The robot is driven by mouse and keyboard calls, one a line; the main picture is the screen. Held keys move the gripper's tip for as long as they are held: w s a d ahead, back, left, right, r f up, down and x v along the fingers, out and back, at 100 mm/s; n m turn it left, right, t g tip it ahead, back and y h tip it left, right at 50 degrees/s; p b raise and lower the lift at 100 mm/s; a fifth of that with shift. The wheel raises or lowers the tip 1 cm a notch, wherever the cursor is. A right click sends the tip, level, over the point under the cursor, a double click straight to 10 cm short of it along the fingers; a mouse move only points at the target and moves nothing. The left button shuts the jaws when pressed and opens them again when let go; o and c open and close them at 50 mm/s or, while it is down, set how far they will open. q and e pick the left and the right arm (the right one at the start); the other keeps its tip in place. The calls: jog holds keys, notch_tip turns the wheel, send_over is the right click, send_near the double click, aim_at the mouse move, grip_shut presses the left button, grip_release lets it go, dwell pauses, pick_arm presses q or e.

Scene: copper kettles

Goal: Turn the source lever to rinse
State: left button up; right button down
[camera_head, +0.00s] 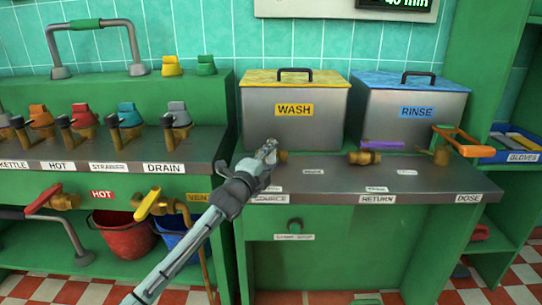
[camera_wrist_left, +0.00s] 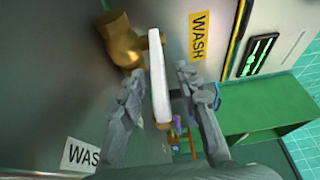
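The source valve's brass body (camera_head: 282,156) shows just right of my left gripper (camera_head: 267,150), in front of the WASH tank (camera_head: 263,111). The source lever is hidden behind the gripper in the head view. In the left wrist view the white lever (camera_wrist_left: 159,82) extends from the brass valve (camera_wrist_left: 122,42) between the two fingers of my left gripper (camera_wrist_left: 160,75). The fingers are apart, with a gap on each side of the lever. A partly cut-off WASH label (camera_wrist_left: 82,153) lies on the deck. The RINSE tank (camera_head: 408,111) stands right of the WASH tank. My right gripper is not in view.
A purple-handled return valve (camera_head: 364,157) and an orange-handled dose valve (camera_head: 440,153) stand further right on the steel counter (camera_head: 330,170). Several coloured knobs line the left counter. Red and yellow taps (camera_head: 147,205) jut out in front below it.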

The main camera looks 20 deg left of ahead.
pick_arm(q)
grip_shut()
dwell(0.6)
